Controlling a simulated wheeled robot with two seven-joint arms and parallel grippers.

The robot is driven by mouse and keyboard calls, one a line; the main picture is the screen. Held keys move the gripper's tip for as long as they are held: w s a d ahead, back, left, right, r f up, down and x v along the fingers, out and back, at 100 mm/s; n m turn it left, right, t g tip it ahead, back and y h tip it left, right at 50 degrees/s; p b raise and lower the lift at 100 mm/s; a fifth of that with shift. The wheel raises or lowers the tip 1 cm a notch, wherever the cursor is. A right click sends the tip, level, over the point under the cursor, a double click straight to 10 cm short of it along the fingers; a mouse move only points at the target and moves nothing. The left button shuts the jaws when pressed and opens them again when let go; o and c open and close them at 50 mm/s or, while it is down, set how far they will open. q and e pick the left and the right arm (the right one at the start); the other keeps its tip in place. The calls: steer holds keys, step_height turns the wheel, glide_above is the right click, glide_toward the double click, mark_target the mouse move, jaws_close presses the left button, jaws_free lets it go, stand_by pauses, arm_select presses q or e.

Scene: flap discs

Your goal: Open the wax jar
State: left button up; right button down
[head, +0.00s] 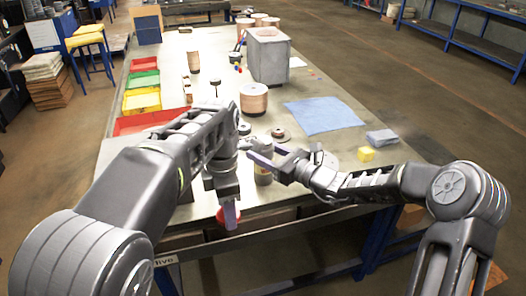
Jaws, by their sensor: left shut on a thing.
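My left gripper (230,214) points down near the table's front edge. It is shut on a red round thing (219,218), which is mostly hidden behind the fingers. I cannot tell whether this is the wax jar or only its lid.
The long table (330,85) holds copper-coloured spools (253,99), a grey box (268,55), a blue cloth (322,115), a yellow block (366,154) and a grey-blue folded cloth (382,138). Coloured bins (142,101) line its left side. Small discs (280,134) lie behind my right gripper.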

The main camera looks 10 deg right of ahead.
arm_select(q)
steer(key=shift+f, duration=0.1)
arm_select(e)
steer(key=c, duration=0.6)
jaws_free()
steer(key=shift+o, duration=0.2)
arm_select(q)
steer(key=shift+r, duration=0.25)
steer(key=shift+f+b, duration=0.55)
steer(key=shift+f, duration=0.25)
arm_select(e)
steer(key=v, duration=1.2)
